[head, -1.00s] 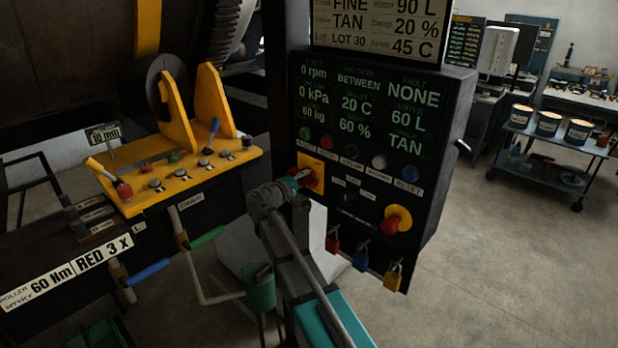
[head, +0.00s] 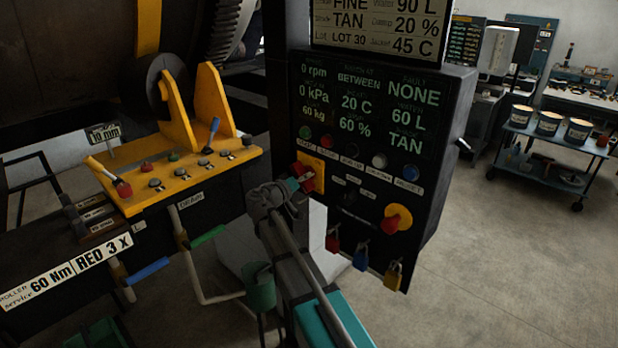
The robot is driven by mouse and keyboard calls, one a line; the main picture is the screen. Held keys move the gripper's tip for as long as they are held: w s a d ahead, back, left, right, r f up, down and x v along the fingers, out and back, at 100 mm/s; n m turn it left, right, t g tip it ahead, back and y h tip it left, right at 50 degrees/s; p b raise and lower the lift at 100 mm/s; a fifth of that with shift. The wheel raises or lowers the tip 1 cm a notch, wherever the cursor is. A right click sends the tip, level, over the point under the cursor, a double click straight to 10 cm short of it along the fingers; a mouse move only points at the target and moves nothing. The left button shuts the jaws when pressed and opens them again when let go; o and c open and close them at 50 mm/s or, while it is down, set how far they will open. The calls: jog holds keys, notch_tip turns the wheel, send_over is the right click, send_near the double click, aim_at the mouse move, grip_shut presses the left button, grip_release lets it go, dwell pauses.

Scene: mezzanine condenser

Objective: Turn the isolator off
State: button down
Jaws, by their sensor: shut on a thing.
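The isolator is a red rotary handle (head: 309,180) on a yellow square plate (head: 317,162) at the lower left of the black control panel (head: 350,214). My gripper (head: 298,184) comes from below left and is shut on the red handle. The fingers cover part of the handle, and its exact angle is hard to read.
A red knob on a yellow round base (head: 397,218) sits to the right. Red, blue and yellow padlocks (head: 361,257) hang below the panel. A yellow lever bracket (head: 185,180) stands close on the left. Open floor (head: 500,270) lies to the right.

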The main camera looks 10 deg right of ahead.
jog(key=shift+f, duration=0.1)
jog(key=shift+c, duration=2.2)
grip_release()
jog(key=shift+a, duration=0.1)
jog(key=v, duration=1.2)
